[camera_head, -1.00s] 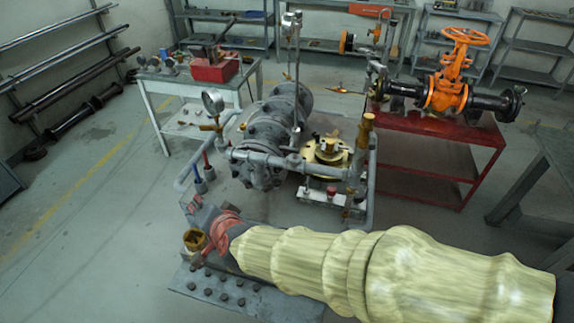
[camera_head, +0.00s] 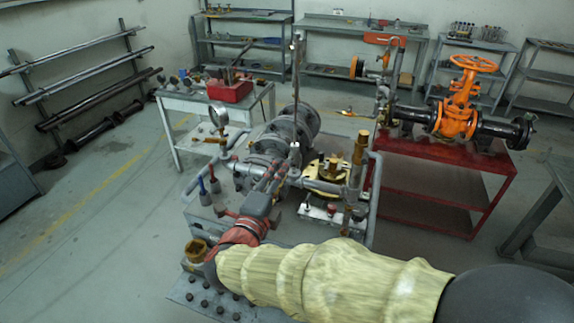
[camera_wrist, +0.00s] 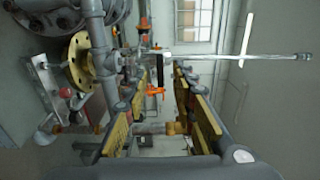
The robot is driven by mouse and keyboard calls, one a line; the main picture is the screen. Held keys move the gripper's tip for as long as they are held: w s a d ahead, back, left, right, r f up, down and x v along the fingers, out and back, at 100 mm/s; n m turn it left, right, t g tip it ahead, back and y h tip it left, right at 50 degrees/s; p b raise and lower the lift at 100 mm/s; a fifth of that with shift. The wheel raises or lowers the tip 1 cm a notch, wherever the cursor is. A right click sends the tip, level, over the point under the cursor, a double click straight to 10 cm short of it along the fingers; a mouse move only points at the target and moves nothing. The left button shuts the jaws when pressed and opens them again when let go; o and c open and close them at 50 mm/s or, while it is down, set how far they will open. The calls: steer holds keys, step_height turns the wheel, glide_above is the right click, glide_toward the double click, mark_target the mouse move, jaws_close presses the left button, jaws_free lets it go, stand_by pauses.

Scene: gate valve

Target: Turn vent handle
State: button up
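My gripper (camera_head: 277,172) reaches over the pipe rig, in front of the grey flanged valve body (camera_head: 262,142). In the wrist view my gripper (camera_wrist: 163,118) is open, its yellow-padded fingers apart. A small brass-coloured fitting (camera_wrist: 175,128) appears between the fingers; I cannot tell its depth or whether anything touches it. I cannot single out the vent handle. A red-gripped lever (camera_head: 213,172) and a blue-gripped lever (camera_head: 203,187) stand at the rig's left. My gripper hides part of the front pipe. A yellow round flange (camera_head: 328,168) is right of my gripper; it also shows in the wrist view (camera_wrist: 78,60).
A pressure gauge (camera_head: 218,115) and a tall thin rod (camera_head: 297,85) rise from the rig. The orange gate valve (camera_head: 458,115) is on a red stand (camera_head: 440,155) at right. A workbench (camera_head: 200,103) stands behind left.

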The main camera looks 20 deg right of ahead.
steer(key=shift+b+x, duration=0.45)
steer(key=shift+x, duration=2)
steer(key=c, duration=0.3)
jaws_close()
